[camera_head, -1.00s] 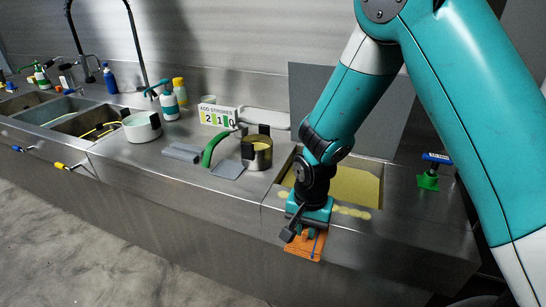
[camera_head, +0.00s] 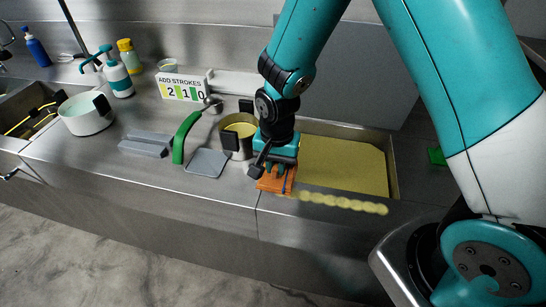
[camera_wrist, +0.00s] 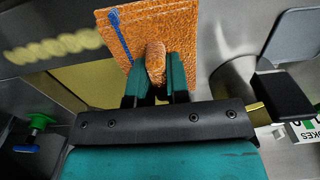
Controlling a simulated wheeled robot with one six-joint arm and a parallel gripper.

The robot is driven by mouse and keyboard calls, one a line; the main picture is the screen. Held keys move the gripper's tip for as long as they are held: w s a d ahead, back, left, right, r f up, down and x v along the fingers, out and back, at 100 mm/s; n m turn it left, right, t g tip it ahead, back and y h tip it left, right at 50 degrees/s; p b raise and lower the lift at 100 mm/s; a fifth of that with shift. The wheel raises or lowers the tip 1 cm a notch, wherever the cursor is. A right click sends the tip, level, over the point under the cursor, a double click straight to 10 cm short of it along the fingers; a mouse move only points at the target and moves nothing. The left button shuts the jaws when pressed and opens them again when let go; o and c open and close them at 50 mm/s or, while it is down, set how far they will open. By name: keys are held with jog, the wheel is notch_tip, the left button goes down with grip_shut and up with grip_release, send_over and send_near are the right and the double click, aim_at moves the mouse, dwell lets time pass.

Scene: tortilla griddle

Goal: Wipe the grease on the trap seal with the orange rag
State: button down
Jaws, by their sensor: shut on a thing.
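The orange rag (camera_head: 272,184) is pinched in my gripper (camera_head: 277,166), which is shut on a bunched fold of it. In the wrist view the rag (camera_wrist: 185,28) spreads beyond the teal fingers (camera_wrist: 156,82), with a blue strip on it. The grease (camera_head: 342,202) is a lumpy pale yellow line along the front rim of the sunken basin (camera_head: 345,165), which holds yellow stuff. The rag is at the left end of this line. I cannot tell whether it presses on the rim. The grease (camera_wrist: 50,48) also shows left of the rag in the wrist view.
A metal pot (camera_head: 240,130) stands close left of my gripper. Farther left are a grey plate (camera_head: 208,162), a green-handled tool (camera_head: 184,138), a grey tray (camera_head: 146,145), a white bowl (camera_head: 86,115) and a sign (camera_head: 183,88) reading "ADD STROKES 210".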

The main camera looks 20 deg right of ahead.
aim_at(293, 195)
jog(key=shift+s+a, duration=0.1)
jog(key=shift+a, duration=0.1)
jog(key=shift+f+b, duration=1.65)
jog(key=shift+f, duration=0.75)
jog(key=shift+f+b, duration=0.4)
jog(key=shift+f, duration=0.2)
jog(key=shift+s+d, duration=0.1)
jog(key=shift+d, duration=0.05)
jog(key=shift+s+d+f, duration=0.1)
jog(key=shift+s+d, duration=0.65)
jog(key=shift+d, duration=0.25)
jog(key=shift+s+d, duration=0.7)
jog(key=shift+d, duration=0.25)
jog(key=shift+a, duration=0.1)
jog(key=shift+w+a, duration=0.1)
jog(key=c, duration=1.4)
grip_release()
